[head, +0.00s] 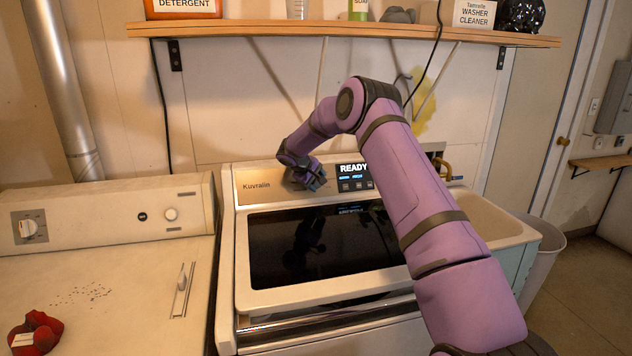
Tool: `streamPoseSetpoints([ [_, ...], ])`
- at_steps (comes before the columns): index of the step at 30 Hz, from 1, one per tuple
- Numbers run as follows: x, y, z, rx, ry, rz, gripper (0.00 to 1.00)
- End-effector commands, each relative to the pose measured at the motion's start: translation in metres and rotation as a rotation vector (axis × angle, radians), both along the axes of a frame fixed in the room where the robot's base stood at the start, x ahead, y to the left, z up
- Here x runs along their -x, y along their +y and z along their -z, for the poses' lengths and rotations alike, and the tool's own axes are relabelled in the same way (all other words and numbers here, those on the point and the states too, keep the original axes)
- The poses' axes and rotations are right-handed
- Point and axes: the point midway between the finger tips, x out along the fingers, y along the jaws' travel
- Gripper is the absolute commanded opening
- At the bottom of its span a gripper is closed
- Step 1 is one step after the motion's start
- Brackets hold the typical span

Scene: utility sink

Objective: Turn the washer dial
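The washer (241,262) stands in the middle, with a pale body and a dark glass lid. Its control panel (262,184) has a lit display (354,170) reading "READY". My gripper (312,183) is at the panel, left of the display. The washer dial is not clearly visible; my gripper and wrist cover the part of the panel between the brand name and the display. I cannot tell whether my fingers touch or hold the dial, or whether they are open.
A wooden shelf (340,30) with bottles hangs above. A utility sink (484,216) and a bin (543,262) are on the right.

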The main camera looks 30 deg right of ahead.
Motion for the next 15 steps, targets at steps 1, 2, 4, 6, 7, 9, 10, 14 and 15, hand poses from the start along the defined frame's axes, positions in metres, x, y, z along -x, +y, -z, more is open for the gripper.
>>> streamPoseSetpoints([
  [1, 0.0000, 0.0001, -0.0001, 0.000, 0.000, 0.000, 0.48],
  [2, 0.0000, 0.0001, -0.0001, 0.000, 0.000, 0.000, 0.41],
  [4, 0.0001, 0.0002, -0.0001, 0.000, 0.000, 0.000, 0.28],
  [6, 0.0000, 0.0001, -0.0002, 0.000, 0.000, 0.000, 0.28],
  [7, 0.0001, 0.0002, -0.0001, 0.001, 0.000, -0.001, 0.28],
  [9, 0.0000, 0.0005, -0.0001, 0.006, 0.002, -0.004, 0.28],
  [10, 0.0000, 0.0007, 0.0000, 0.009, 0.002, -0.005, 0.28],
  [14, 0.0000, 0.0018, 0.0000, 0.038, 0.011, -0.024, 0.28],
  [15, 0.0000, 0.0018, 0.0000, 0.053, 0.015, -0.032, 0.28],
])
